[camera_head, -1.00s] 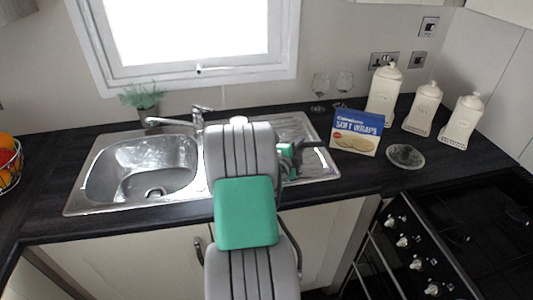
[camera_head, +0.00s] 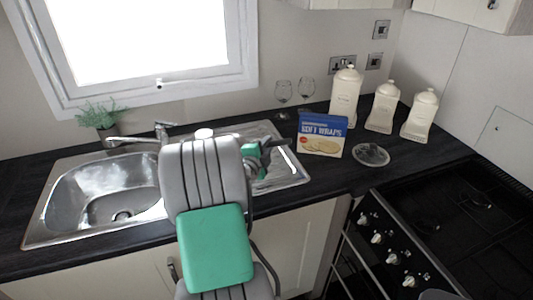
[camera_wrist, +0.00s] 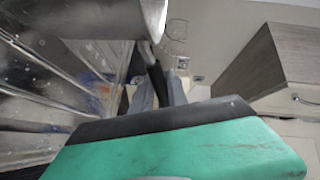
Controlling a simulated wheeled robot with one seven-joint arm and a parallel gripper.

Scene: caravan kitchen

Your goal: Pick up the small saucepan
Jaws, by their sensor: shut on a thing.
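In the wrist view, a shiny grey metal piece with a rounded bright edge (camera_wrist: 90,16) fills the top left, close to the fingers. It looks like part of the small saucepan, but most of it is out of frame. My gripper (camera_wrist: 155,75) shows two dark fingers reaching toward it, shut on it. In the head view my gripper (camera_head: 280,144) is beyond my arm, over the right part of the sink unit, pointing right. My grey and green arm hides much of that spot, and I cannot make out the saucepan clearly there.
The sink (camera_head: 100,193) lies left of my arm. The black hob (camera_head: 465,215) is at far right. Dark worktop by the dish is clear.

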